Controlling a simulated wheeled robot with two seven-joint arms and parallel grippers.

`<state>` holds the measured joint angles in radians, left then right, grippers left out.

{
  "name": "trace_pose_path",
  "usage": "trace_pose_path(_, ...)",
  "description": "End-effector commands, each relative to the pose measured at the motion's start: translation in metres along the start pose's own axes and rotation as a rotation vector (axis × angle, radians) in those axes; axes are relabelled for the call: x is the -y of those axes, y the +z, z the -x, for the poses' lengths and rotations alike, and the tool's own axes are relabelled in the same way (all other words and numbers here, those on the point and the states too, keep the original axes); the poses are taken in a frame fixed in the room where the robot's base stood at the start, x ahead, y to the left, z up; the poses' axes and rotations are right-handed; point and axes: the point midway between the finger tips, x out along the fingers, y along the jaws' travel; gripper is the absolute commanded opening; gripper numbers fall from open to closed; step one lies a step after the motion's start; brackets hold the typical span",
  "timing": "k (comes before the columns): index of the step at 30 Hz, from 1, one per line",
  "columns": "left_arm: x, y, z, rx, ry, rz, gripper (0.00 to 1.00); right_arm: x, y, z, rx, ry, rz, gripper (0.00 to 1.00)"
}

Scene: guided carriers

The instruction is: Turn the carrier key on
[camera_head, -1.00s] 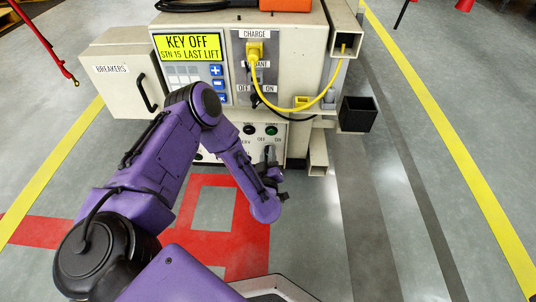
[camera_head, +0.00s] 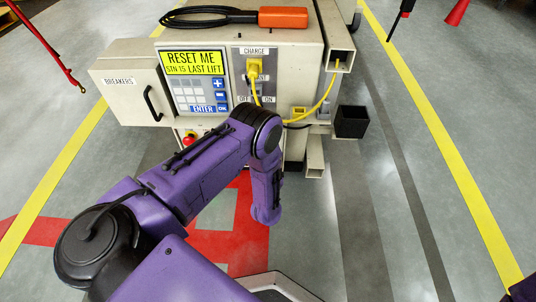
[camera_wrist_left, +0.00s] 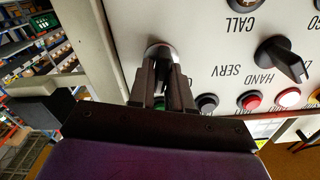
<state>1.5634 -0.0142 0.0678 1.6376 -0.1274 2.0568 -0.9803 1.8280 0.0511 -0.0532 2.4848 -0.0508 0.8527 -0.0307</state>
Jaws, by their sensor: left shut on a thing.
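The carrier's lower control panel (camera_wrist_left: 215,45) fills much of the left wrist view, upside down. A round silver key switch (camera_wrist_left: 159,50) is on it. My left gripper (camera_wrist_left: 160,78) is shut around the key there; the fingers hide the key's grip and its exact angle. In the head view my left arm covers this part of the panel and the gripper is hidden behind it. The carrier's display (camera_head: 191,63) is lit yellow and reads "RESET ME, STN 15 LAST LIFT". My right gripper is not in view.
A black selector knob (camera_wrist_left: 282,60) and several push buttons sit near the key. A yellow charge plug (camera_head: 254,67) with a yellow cable, the breakers box (camera_head: 125,95) and a red button (camera_head: 189,140) are on the carrier. An orange-handled device (camera_head: 283,17) lies on top.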

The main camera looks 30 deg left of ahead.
Motion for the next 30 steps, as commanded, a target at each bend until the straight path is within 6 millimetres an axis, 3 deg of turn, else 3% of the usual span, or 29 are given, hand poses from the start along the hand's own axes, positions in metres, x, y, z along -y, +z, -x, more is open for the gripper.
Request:
trace_pose_path(12, -0.0017, 0.0017, 0.0015, 0.004, 0.004, -0.225, 0.00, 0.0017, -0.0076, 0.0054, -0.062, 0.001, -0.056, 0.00)
trace_pose_path(30, -0.0014, 0.0032, 0.0022, 0.007, 0.003, -0.273, 0.00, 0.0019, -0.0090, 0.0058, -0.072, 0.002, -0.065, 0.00)
